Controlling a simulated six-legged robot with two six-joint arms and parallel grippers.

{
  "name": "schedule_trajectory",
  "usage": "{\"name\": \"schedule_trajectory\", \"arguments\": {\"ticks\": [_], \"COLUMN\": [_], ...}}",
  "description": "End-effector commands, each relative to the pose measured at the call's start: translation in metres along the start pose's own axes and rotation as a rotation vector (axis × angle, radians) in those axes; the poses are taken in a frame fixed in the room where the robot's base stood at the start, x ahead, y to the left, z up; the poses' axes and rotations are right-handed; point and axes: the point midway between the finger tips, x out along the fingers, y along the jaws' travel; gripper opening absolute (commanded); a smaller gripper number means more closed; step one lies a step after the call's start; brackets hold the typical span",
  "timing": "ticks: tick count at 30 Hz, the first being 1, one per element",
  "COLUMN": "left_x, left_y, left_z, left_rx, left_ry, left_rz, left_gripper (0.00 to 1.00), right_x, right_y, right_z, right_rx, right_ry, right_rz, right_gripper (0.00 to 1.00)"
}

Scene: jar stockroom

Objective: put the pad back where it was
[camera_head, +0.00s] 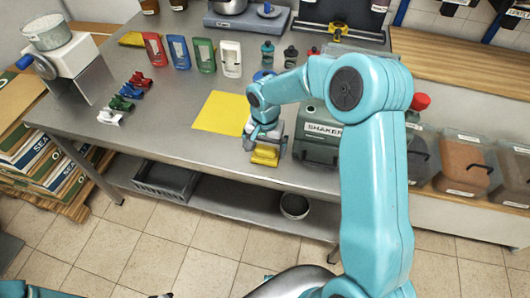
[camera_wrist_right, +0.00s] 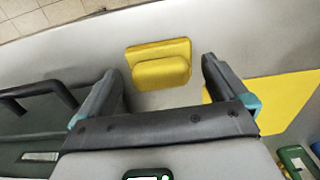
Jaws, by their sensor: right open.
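A yellow pad with a raised block on top (camera_head: 265,155) lies on the grey metal table near its front edge. In the right wrist view the pad (camera_wrist_right: 160,62) shows between the two fingers, with bare table on both sides. My right gripper (camera_head: 265,144) is open over the pad, pointing down, and does not hold it. The gripper (camera_wrist_right: 161,68) shows wide apart in the wrist view. A flat yellow square (camera_head: 220,113) lies on the table just left of the gripper. My left gripper is not in view.
A dark green box labelled SHAKER (camera_head: 318,152) stands close to the right of the gripper. Lidded bins (camera_head: 465,160) line the right. The table's front left is clear.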

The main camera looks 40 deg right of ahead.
Motion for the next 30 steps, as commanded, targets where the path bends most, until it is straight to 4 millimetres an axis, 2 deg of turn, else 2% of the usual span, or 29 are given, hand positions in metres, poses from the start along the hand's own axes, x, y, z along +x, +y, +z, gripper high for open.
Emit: {"name": "schedule_trajectory", "arguments": {"ticks": [1,6,12,17,30], "left_x": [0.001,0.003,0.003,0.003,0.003], "left_y": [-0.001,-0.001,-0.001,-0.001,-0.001], "left_z": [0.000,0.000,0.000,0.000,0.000], "left_rx": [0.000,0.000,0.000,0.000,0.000], "left_ry": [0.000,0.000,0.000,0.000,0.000], "left_rz": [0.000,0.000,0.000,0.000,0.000], "left_gripper": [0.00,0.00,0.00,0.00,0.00], "right_x": [-0.013,-0.053,-0.082,-0.089,-0.089], "right_y": [-0.001,-0.001,0.000,0.000,0.000], "right_z": [-0.001,-0.001,-0.001,0.000,0.000], "right_rx": [0.001,0.001,0.000,0.000,0.000], "right_ry": [0.005,0.004,0.002,0.000,0.000], "right_rz": [-0.004,-0.004,-0.002,0.000,0.000], "right_gripper": [1.00,1.00,1.00,1.00,1.00]}}
